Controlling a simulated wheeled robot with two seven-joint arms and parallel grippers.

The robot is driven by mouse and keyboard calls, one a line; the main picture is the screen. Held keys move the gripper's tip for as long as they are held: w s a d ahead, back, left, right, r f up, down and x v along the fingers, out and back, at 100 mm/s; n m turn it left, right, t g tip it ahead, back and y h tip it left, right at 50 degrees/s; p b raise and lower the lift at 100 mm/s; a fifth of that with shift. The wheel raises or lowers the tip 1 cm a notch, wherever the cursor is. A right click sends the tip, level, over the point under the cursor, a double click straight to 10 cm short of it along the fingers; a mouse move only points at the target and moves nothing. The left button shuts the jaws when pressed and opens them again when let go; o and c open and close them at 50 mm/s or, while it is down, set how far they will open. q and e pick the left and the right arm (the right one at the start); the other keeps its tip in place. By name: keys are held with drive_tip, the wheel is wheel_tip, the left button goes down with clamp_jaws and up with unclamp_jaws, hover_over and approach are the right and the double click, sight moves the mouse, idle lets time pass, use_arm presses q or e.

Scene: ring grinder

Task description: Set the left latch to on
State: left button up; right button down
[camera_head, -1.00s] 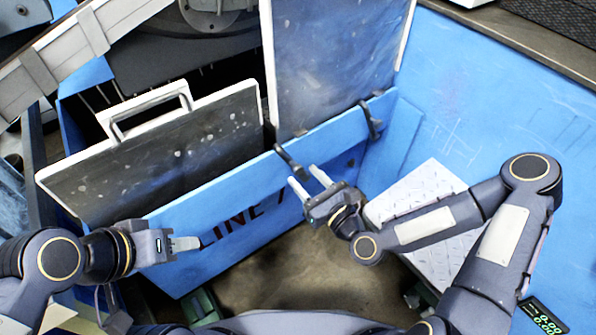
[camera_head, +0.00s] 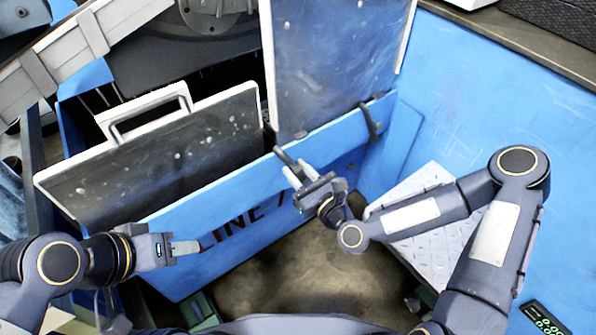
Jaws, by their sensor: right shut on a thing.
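The left latch (camera_head: 281,153) is a short black lever on the top edge of the blue box front marked "LINE 7". It slants down toward me at the lower corner of the upright dark panel. My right gripper (camera_head: 298,174) is at this latch and is shut on its lower end, with the fingers partly covering it. My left gripper (camera_head: 187,247) is in front of the blue box front at the lower left, apart from the latch. Its fingers are seen edge-on, so any gap between them is hidden.
A second black latch (camera_head: 370,122) sits further right on the same edge. A dark panel with a handle (camera_head: 150,112) leans open on the left, and another dark panel (camera_head: 335,60) stands upright. A metal tread step (camera_head: 425,240) lies under my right arm.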

drive_tip(key=w+d+m, duration=0.1)
drive_tip(key=m, duration=0.1)
drive_tip(key=w+d+r+m, duration=0.1)
drive_tip(key=d+m, duration=0.1)
drive_tip(key=shift+w+d+r+m, duration=0.1)
drive_tip(key=shift+w+d+m, duration=0.35)
drive_tip(key=shift+m, duration=0.25)
drive_tip(key=c, duration=1.2)
unclamp_jaws()
drive_tip(key=v, duration=0.7)
drive_tip(key=shift+s+d+p, duration=0.25)
drive_tip(key=shift+s+p, duration=0.05)
drive_tip(key=shift+p, duration=0.15)
